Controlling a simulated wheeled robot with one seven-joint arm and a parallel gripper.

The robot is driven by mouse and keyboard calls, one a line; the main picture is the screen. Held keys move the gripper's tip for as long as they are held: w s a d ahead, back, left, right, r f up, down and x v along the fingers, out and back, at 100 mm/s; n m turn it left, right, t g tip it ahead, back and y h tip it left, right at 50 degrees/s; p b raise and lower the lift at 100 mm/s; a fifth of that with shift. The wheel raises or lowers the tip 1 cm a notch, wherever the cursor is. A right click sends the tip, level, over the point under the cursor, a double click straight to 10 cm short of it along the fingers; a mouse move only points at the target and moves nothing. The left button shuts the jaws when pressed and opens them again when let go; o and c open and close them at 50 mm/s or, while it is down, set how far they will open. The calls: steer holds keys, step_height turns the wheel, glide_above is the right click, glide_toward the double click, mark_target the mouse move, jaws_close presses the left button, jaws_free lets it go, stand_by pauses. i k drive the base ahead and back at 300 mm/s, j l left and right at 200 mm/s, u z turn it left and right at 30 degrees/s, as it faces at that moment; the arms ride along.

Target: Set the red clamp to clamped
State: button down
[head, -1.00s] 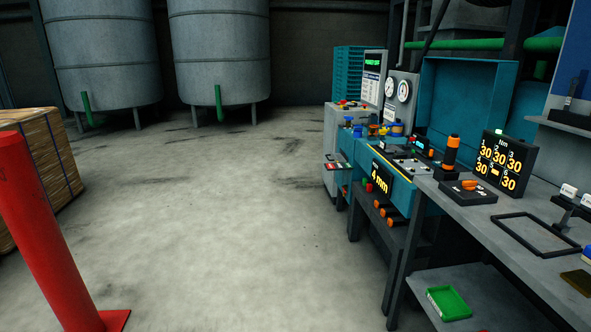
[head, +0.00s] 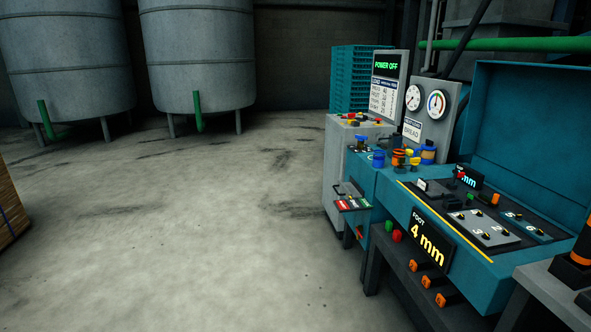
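I cannot tell for sure which part is the red clamp. A small red part (head: 457,171) stands on the teal machine's bed beside a small display, too small to make out its position. My gripper is not in view.
The teal machine (head: 490,268) with a raised lid (head: 530,130) stands at the right, its foot display (head: 428,240) reading 4 mm. A panel (head: 388,66) reads POWER OFF. Grey tanks (head: 200,60) stand at the back left. The concrete floor (head: 210,240) ahead is clear.

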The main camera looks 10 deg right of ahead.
mark_target(457, 175)
steer(key=i+z, duration=0.15)
steer(key=i, duration=0.45)
steer(key=i+j+z, duration=0.1)
steer(key=i, duration=0.5)
steer(key=i+j+z, duration=0.15)
steer(key=i, duration=0.45)
steer(key=i+j+z, duration=0.9)
steer(key=i+j, duration=0.05)
steer(key=i, duration=0.15)
